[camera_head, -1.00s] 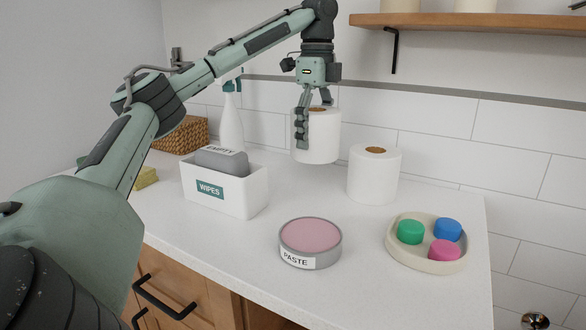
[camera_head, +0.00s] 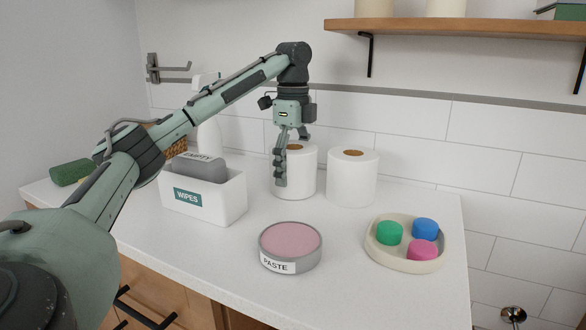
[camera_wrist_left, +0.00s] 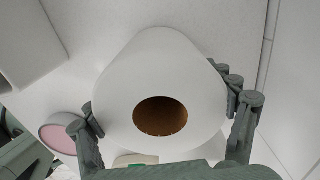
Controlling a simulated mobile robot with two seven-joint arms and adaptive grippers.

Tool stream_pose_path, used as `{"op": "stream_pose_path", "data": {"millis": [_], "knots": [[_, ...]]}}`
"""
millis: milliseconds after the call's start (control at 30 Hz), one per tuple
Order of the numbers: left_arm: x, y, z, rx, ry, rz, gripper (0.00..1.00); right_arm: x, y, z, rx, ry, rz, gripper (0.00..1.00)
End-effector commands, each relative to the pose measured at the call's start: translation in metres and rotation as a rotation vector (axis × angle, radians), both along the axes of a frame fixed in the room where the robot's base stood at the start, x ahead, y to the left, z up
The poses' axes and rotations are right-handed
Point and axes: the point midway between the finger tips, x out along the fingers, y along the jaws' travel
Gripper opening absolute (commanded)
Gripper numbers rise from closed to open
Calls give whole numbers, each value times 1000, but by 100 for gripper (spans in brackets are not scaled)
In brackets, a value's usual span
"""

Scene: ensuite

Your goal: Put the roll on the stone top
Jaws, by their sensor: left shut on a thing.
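A white roll (camera_head: 301,177) with a brown core is in my left gripper (camera_head: 290,165), upright, over the stone top (camera_head: 200,255) at the back. My left gripper is shut on its sides, one finger in front. In the left wrist view the roll (camera_wrist_left: 165,70) sits between the fingers (camera_wrist_left: 165,120), its core facing the camera. The roll's base is at or very near the stone top; I cannot tell whether it touches. A second white roll (camera_head: 353,178) stands upright just to the right. My right gripper is not in view.
A wipes box (camera_head: 215,208) stands left of the held roll, with a spray bottle (camera_head: 209,138) behind. A paste tin (camera_head: 290,240) is in front. A dish (camera_head: 405,262) with coloured caps is at right. A wooden shelf (camera_head: 460,27) hangs above.

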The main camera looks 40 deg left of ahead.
Motion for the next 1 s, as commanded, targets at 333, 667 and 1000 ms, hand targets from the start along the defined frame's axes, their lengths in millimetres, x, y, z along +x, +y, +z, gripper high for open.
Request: {"op": "stream_pose_path", "data": {"millis": [333, 667, 1000], "knots": [[0, 0, -2, 0, 0, 0, 100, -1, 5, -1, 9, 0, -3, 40], [0, 0, -1, 0, 0, 0, 100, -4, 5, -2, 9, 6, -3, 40], [1, 0, 32, 1, -5, 0, 100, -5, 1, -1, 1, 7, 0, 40]]}}
